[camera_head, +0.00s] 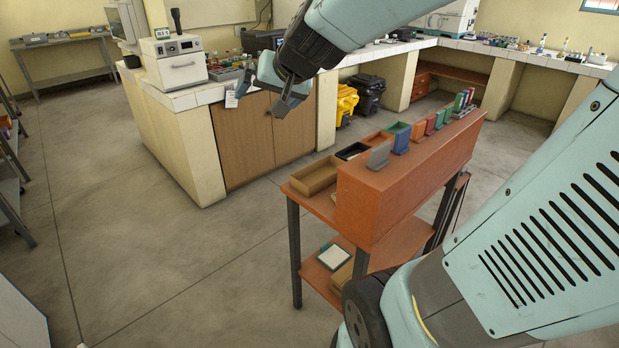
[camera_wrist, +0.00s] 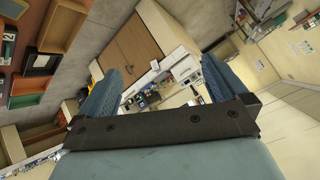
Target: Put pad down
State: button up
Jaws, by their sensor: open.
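A flat white square with a dark green edge, which looks like the pad (camera_head: 334,257), lies on the lower shelf (camera_head: 316,270) of the orange-brown wooden stand (camera_head: 405,185). My gripper (camera_head: 266,93) is raised in the upper middle of the head view, well above and left of the stand, in front of the tiled bench. Its fingers are apart with nothing between them. The wrist view also shows the open, empty fingers (camera_wrist: 163,82), with the bench and floor beyond. I cannot make out the pad in the wrist view.
The stand's top holds an open wooden tray (camera_head: 314,178), a grey holder (camera_head: 378,156) and several coloured boxes. A white device (camera_head: 172,63) sits on the tiled bench (camera_head: 190,98). Yellow (camera_head: 346,103) and black (camera_head: 369,95) bins stand behind.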

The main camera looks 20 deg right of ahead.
jog(key=w+d+f+m+t+h, duration=0.1)
jog(key=w+d+m, duration=0.1)
jog(key=w, duration=0.3)
jog(key=w+d+f+m+t+h, duration=0.1)
jog(key=w+d+f+m, duration=0.1)
jog(key=w, duration=0.3)
jog(key=m+g+h, duration=0.5)
jog(key=m+g, duration=0.6)
send_over(333, 204)
jog(key=a, duration=0.2)
jog(key=f, duration=3)
jog(key=shift+w+f, duration=0.25)
jog(key=shift+f, duration=0.05)
jog(key=shift+s+d+x, duration=0.1)
jog(key=shift+s+x, duration=0.05)
jog(key=shift+x, duration=1.15)
jog(key=shift+s+d+x, duration=0.1)
jog(key=shift+s+x, duration=0.05)
jog(key=shift+x, duration=1.2)
jog(key=c, duration=1.2)
